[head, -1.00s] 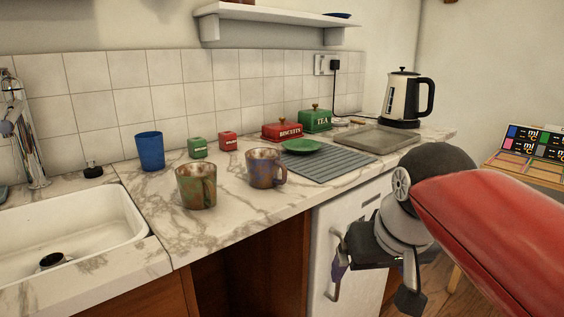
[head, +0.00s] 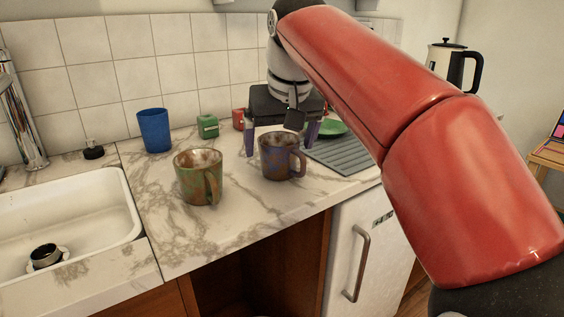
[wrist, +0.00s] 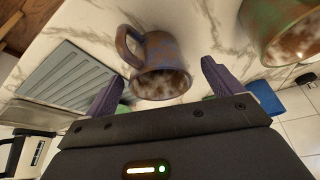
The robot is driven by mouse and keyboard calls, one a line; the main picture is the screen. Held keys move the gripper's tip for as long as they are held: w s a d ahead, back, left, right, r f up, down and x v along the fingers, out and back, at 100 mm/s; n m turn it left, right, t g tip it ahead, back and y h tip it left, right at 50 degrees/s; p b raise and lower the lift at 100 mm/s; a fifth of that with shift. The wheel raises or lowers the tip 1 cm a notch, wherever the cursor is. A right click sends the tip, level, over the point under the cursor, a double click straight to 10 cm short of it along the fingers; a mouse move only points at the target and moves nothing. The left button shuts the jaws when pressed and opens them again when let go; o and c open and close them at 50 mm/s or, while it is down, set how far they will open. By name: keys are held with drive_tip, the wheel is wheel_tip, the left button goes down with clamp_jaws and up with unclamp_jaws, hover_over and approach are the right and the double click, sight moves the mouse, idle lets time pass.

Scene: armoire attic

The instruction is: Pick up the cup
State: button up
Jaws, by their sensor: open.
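A brown and purple-blue mug (head: 276,160) stands upright on the marble counter, its handle to the right. In the wrist view the mug (wrist: 160,58) lies ahead, between the two fingers, with its handle toward the upper left. My gripper (head: 281,137) is open, its fingers spread to either side of the mug, just behind it in the head view. The gripper (wrist: 160,85) looks empty, and I cannot tell whether a finger touches the mug. A green and brown mug (head: 193,178) stands to the left. A plain blue cup (head: 154,131) stands farther back left.
A white sink (head: 70,205) is at the left. Small green (head: 207,126) and red (head: 238,119) boxes stand near the tiled wall. A grey ridged mat (head: 345,153) and a green plate (head: 332,128) lie to the right. A kettle (head: 452,66) stands at the back right.

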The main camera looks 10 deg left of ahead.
sight(280, 154)
drive_tip(key=x, duration=0.4)
drive_tip(key=shift+s+d+b, duration=0.1)
drive_tip(key=shift+d+b, duration=0.05)
drive_tip(key=shift+b, duration=0.15)
drive_tip(key=c, duration=1.2)
drive_tip(key=shift+o, duration=0.2)
